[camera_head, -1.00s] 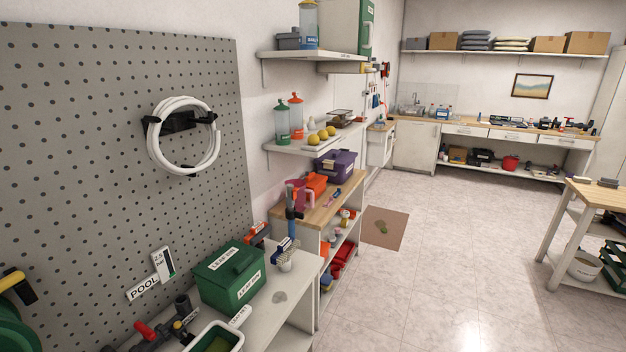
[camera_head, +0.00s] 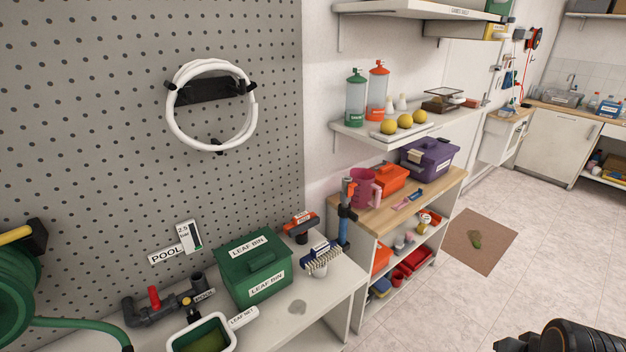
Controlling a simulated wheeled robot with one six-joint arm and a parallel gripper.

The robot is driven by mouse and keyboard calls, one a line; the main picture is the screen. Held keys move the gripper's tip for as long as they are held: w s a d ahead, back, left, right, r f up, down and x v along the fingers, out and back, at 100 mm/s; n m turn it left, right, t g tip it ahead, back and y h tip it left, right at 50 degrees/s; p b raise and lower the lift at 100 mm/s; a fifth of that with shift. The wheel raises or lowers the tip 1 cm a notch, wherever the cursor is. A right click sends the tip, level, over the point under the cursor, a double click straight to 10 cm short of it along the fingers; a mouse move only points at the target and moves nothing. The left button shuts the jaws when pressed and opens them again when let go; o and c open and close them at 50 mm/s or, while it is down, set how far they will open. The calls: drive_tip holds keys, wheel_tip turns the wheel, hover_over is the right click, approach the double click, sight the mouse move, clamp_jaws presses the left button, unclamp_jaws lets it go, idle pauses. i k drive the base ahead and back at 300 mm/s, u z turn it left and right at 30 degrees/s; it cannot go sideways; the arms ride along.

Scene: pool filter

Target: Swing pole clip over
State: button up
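A blue upright pole (camera_head: 344,232) stands at the right end of the white bench, against the wooden-topped shelf unit. A black clip (camera_head: 346,212) sits around its upper part. It is small here, and I cannot tell whether it is open or closed. A dark rounded part of my arm shows at the bottom right corner. My gripper's fingertips are not in view, far from the pole as far as the picture shows.
The white bench (camera_head: 345,284) holds a green leaf bin (camera_head: 252,268), a blue brush (camera_head: 321,256), a leaf net (camera_head: 203,334) and grey pipework (camera_head: 165,304). A pink jug (camera_head: 363,188) is close behind the pole. A white hose coil (camera_head: 252,105) hangs on the pegboard.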

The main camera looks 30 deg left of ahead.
sight(351, 186)
drive_tip(key=u, duration=0.95)
drive_tip(key=i, duration=0.85)
drive_tip(key=u, duration=0.9)
